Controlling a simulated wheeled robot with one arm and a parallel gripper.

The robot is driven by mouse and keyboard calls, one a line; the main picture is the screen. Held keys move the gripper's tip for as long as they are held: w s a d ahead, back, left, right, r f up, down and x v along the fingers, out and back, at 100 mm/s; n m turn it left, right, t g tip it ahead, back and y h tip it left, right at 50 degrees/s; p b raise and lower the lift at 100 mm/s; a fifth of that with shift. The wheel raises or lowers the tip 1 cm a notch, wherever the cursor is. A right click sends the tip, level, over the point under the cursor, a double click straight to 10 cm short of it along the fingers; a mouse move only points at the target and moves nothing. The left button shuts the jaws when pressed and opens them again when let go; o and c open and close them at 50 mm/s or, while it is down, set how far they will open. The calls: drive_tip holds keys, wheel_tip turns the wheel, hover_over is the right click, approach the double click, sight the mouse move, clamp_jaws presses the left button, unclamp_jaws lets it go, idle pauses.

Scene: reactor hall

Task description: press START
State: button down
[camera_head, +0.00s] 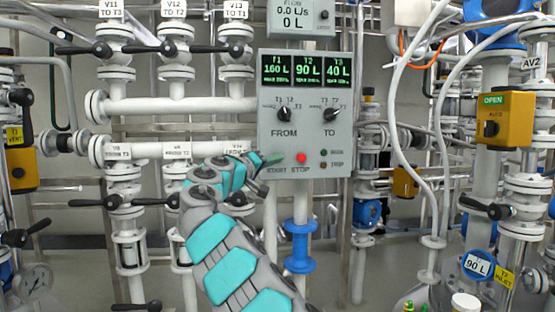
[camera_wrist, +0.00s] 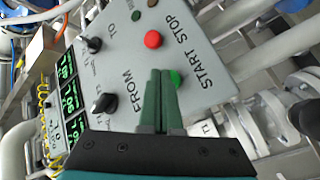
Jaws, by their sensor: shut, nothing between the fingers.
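The grey control panel (camera_head: 305,140) carries the START label and a red STOP button (camera_head: 301,158). In the wrist view the green START button (camera_wrist: 176,78) shows right beside my fingertips, partly covered by them. The red STOP button (camera_wrist: 153,39) lies clear of the fingers there. My gripper (camera_head: 272,160) is shut and empty, its green fingers pointing at the panel just above the START label. In the head view it hides the START button.
Above the buttons are the FROM knob (camera_head: 284,115) and the TO knob (camera_head: 331,115). The display (camera_head: 307,69) reads 160 L, 90 L and 40 L. White pipes with black-handled valves (camera_head: 117,48) stand left of the panel; cables (camera_head: 400,120) hang to its right.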

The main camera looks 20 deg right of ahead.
drive_tip(key=shift+w+d+p, duration=0.15)
drive_tip(key=shift+w+p, duration=0.3)
drive_tip(key=shift+p, duration=0.2)
idle(0.6)
drive_tip(key=shift+s, duration=0.1)
idle(0.3)
drive_tip(key=shift+s+a+b, duration=0.25)
drive_tip(key=shift+s+b, duration=0.55)
drive_tip(key=shift+b, duration=0.45)
drive_tip(key=s+b, duration=0.2)
drive_tip(key=s+a+b, duration=0.1)
drive_tip(key=s+b, duration=0.1)
drive_tip(key=shift+s+a, duration=0.2)
drive_tip(key=shift+s, duration=0.2)
